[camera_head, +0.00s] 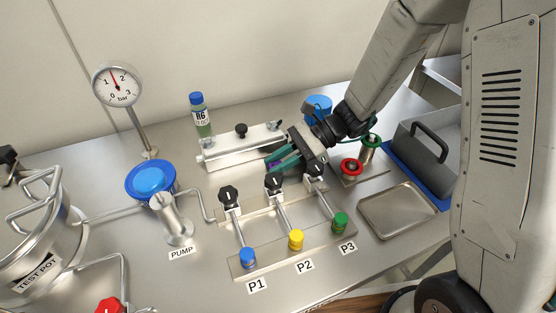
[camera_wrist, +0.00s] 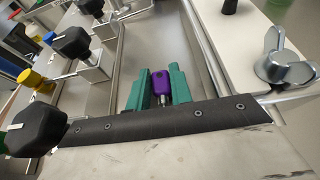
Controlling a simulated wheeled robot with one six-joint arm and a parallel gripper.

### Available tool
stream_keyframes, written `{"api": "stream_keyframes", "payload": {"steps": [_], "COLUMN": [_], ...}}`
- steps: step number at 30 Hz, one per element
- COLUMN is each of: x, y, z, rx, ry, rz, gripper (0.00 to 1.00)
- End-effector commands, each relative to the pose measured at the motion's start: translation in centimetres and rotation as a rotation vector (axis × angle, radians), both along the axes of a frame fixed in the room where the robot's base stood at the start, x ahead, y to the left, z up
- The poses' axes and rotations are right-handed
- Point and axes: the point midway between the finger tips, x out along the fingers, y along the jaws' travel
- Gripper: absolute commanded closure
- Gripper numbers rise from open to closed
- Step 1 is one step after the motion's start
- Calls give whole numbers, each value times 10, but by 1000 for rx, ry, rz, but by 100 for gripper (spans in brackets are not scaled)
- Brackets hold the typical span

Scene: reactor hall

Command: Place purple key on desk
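The purple key (camera_wrist: 159,80) has a rounded purple head and a short metal shaft. It lies between the two green fingers of my gripper (camera_wrist: 157,92) in the wrist view. The fingers touch both sides of the key with no clear gap, so my gripper appears shut on it. In the head view my gripper (camera_head: 274,162) is low at the front of the steel clamp fixture, with a bit of the purple key (camera_head: 273,164) showing between the fingers. The desk (camera_head: 330,285) is the grey metal bench top under everything.
Black valve knobs (camera_head: 229,196) and pipes with blue, yellow and green caps stand just in front of my gripper. The clamp fixture (camera_head: 225,155) lies behind.

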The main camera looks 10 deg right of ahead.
Motion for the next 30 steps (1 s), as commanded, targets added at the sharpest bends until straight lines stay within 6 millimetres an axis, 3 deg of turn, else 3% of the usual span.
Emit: {"api": "stream_keyframes", "payload": {"steps": [2, 14, 30], "x": [0, 2, 28], "y": [0, -6, -96], "z": [0, 6, 45], "rx": [0, 0, 1], "ry": [0, -3, -2], "rz": [0, -1, -2], "gripper": [59, 59, 59]}}
